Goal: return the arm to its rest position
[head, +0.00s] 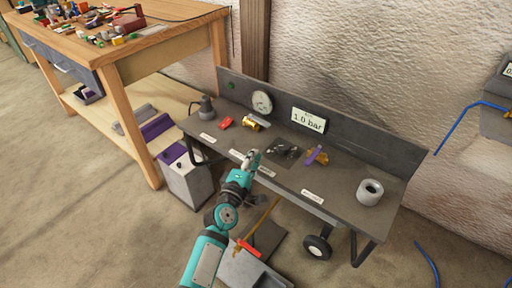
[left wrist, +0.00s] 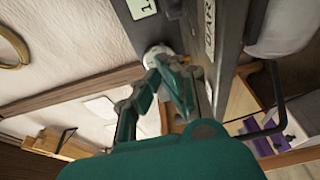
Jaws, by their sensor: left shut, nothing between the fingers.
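My left arm, teal and dark grey, rises from the bottom middle of the head view. Its gripper (head: 252,158) is at the front edge of the grey bench (head: 335,187), over or just in front of the label strip. I cannot tell whether it touches the bench. In the left wrist view the fingers of the left gripper (left wrist: 162,62) come together at the tips, shut with nothing between them. A pale round thing lies just beyond the tips there, partly hidden. My right gripper is in neither view.
A cluttered wooden workbench (head: 150,44) stands at left. Blue hose lies on the right floor.

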